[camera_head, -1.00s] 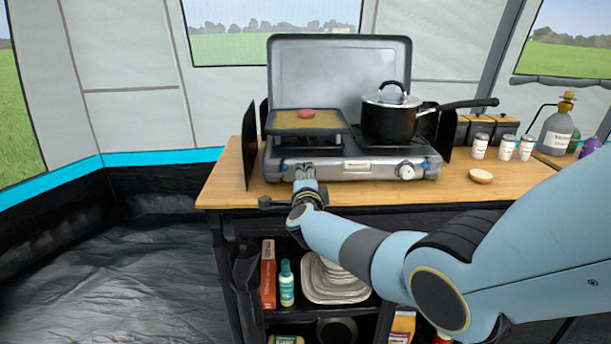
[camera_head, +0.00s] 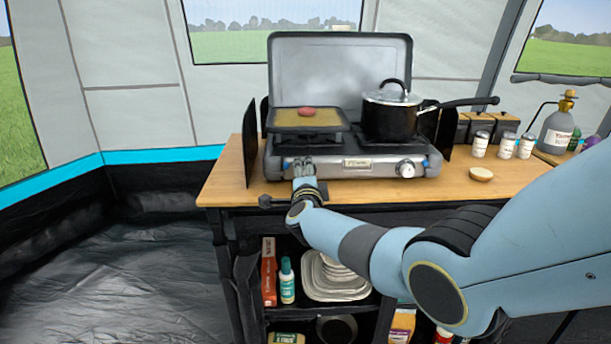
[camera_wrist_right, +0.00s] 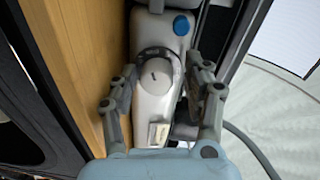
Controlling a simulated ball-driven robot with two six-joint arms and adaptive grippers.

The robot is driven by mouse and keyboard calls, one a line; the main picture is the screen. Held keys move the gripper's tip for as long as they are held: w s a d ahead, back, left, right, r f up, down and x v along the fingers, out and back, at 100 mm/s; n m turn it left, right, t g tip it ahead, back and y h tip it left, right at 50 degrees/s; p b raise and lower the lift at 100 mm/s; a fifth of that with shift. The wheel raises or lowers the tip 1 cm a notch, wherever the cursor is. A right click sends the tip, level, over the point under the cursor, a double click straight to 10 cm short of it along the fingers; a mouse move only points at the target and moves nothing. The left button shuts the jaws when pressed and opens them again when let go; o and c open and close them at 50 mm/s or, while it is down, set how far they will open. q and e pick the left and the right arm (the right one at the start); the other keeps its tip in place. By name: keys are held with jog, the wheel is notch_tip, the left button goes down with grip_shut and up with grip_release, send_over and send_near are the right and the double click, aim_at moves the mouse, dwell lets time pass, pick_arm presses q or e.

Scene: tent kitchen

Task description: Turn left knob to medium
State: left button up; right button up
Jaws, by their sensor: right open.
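The silver two-burner camping stove (camera_head: 358,164) stands on the wooden counter with its lid up. My right gripper (camera_head: 303,164) is at the left part of its front panel and hides the left knob in the head view. In the right wrist view the left knob (camera_wrist_right: 155,76) shows as a pale round dial with a short dark mark. My right gripper (camera_wrist_right: 161,70) is open there, with one finger on each side of the knob. Contact with the knob cannot be told. The right knob (camera_head: 405,169) is uncovered. My left gripper is not in view.
A griddle (camera_head: 308,121) with a reddish patty sits on the left burner. A lidded black pot (camera_head: 389,121) sits on the right burner, handle to the right. Shakers (camera_head: 480,145) and half a round pale item (camera_head: 480,174) are to the right. A blue button (camera_wrist_right: 182,25) is near the knob.

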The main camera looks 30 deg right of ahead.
jog(key=shift+s+a+f, duration=0.1)
jog(key=shift+s+f, duration=0.1)
jog(key=shift+f, duration=0.15)
jog(key=shift+s+a, duration=0.4)
jog(key=shift+s, duration=0.15)
jog(key=v, duration=0.6)
jog(key=shift+r, duration=0.3)
jog(key=shift+s, duration=0.1)
